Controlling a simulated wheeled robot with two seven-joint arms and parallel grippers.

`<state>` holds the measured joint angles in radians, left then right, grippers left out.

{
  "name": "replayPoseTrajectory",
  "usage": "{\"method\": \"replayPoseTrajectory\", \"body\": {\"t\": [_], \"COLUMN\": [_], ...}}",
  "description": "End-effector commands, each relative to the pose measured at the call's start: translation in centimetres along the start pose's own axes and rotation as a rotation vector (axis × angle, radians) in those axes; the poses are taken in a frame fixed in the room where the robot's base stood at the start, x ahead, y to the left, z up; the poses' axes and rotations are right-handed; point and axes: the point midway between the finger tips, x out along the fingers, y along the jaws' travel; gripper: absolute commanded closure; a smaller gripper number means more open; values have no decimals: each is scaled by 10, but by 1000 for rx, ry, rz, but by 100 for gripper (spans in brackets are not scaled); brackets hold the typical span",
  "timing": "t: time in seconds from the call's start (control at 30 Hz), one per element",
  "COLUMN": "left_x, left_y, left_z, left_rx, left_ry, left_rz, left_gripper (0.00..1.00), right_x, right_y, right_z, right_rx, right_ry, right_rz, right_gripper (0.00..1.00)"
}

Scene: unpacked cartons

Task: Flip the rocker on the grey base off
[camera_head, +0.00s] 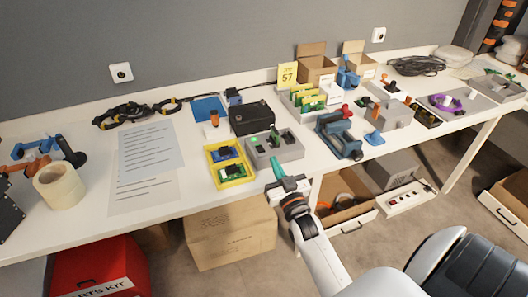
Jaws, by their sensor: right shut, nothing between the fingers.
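The grey base (289,153) is a block near the front edge of the white table, with dark rocker-like parts on top and a small green spot at its left end. The parts are too small to tell which way each rocker is tipped. My right gripper (276,166) is shut and empty, just in front of the base's near side, with its teal fingers pointing up toward it. Whether the fingertips touch the base cannot be told. My left gripper is not in view.
A yellow tray (236,181) with circuit boards stands just left of the base. A black box (251,118) is behind it, and a blue vise-like tool (338,134) stands to the right. Paper sheets (148,150) lie at left. Open cartons (315,66) stand at the back.

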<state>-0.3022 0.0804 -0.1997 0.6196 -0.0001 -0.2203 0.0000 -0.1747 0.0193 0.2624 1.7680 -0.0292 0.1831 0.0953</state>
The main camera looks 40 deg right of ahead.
Motion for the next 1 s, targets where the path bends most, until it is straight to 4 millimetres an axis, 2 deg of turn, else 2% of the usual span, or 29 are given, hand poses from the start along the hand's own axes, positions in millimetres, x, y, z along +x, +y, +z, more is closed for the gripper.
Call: {"method": "replayPoseTrajectory", "body": {"t": [0.47, 0.5, 0.7, 1.0], "left_x": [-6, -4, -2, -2], "left_y": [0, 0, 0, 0], "left_z": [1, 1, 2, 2], "left_rx": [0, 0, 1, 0], "left_ry": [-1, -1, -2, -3], "left_rz": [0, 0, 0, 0], "left_gripper": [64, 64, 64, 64], "right_x": [96, 89, 80, 78], "right_y": [0, 0, 0, 0], "right_z": [1, -11, -33, -38], "right_rx": [0, 0, 0, -1], "right_ry": [-1, 7, 3, 1], "right_rz": [0, 0, 0, 0], "right_gripper": [100, 100, 100, 100]}}
